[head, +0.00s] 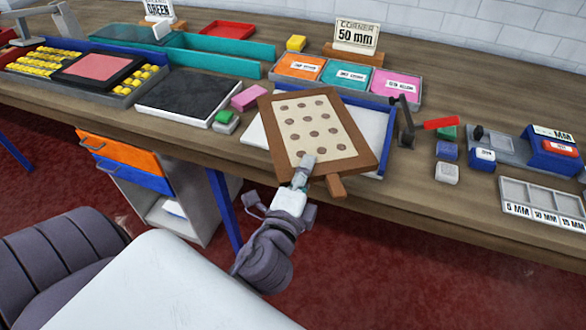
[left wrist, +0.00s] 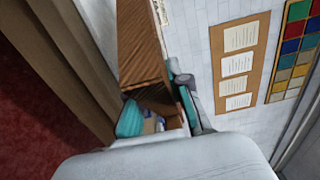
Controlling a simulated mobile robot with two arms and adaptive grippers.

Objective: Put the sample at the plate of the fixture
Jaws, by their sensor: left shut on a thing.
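The sample appears to be a brown-framed board (head: 322,130) with a cream, brown-dotted face and a short tab at its near edge. My left gripper (head: 303,175) is shut on its near edge. The board is tilted and seems held above the fixture's white plate (head: 372,122), hiding much of it. The plate has blue edging and a dark lever clamp with a red handle (head: 441,123) at its right. In the left wrist view a brown wooden part (left wrist: 140,50) lies between teal finger pads. My right gripper is not in view.
A black slab (head: 187,94) and a pink block (head: 249,96) lie left of the plate. Coloured cards in trays (head: 300,66) stand behind. Small blocks (head: 447,173), a blue-grey device (head: 507,148) and a compartment tray (head: 543,200) are at right.

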